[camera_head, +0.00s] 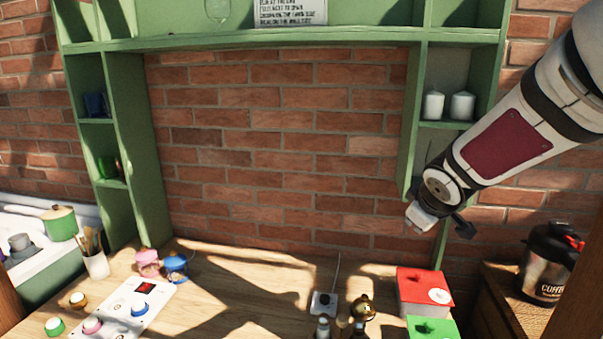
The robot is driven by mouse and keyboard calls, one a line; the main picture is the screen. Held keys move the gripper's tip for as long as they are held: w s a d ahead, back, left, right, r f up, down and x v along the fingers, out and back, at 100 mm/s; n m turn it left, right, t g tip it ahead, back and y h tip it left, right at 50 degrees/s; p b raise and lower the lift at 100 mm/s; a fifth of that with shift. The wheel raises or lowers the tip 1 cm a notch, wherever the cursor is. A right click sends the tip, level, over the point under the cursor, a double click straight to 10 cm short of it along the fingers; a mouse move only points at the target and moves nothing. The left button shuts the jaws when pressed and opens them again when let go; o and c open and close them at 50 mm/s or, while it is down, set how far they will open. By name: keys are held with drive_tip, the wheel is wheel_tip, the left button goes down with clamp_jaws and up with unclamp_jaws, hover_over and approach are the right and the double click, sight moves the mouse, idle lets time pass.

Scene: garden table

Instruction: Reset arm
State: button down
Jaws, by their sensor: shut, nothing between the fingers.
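My arm comes in from the upper right, white and grey with a dark red panel. My gripper (432,212) is at its lower end, in front of the right side of the green shelf unit (275,42). It is small and partly hidden by the wrist, and it is shut with nothing in it. It hangs in the air above the wooden table (250,292), apart from the things on it.
Below my gripper stand a red-lidded box (418,284) and a green-lidded box (432,329). A brown bear figure (362,308) is left of them. A coffee canister (549,265) stands at right. Pink (148,262) and blue (175,266) jars stand at left.

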drive_tip(key=s+r+m+g, duration=0.1)
drive_tip(key=s+r+m, duration=0.15)
drive_tip(key=s, duration=0.55)
drive_tip(key=s+r+m, duration=0.2)
drive_tip(key=s+r, duration=0.2)
drive_tip(key=s, duration=0.4)
drive_tip(key=s+a+f+m+g+y, duration=0.1)
drive_tip(key=s+a, duration=0.5)
drive_tip(key=s, duration=0.9)
drive_tip(key=shift+m+g+y, duration=0.4)
drive_tip(key=shift+m+g, duration=0.1)
drive_tip(key=shift+m, duration=0.55)
drive_tip(key=shift+f, duration=0.1)
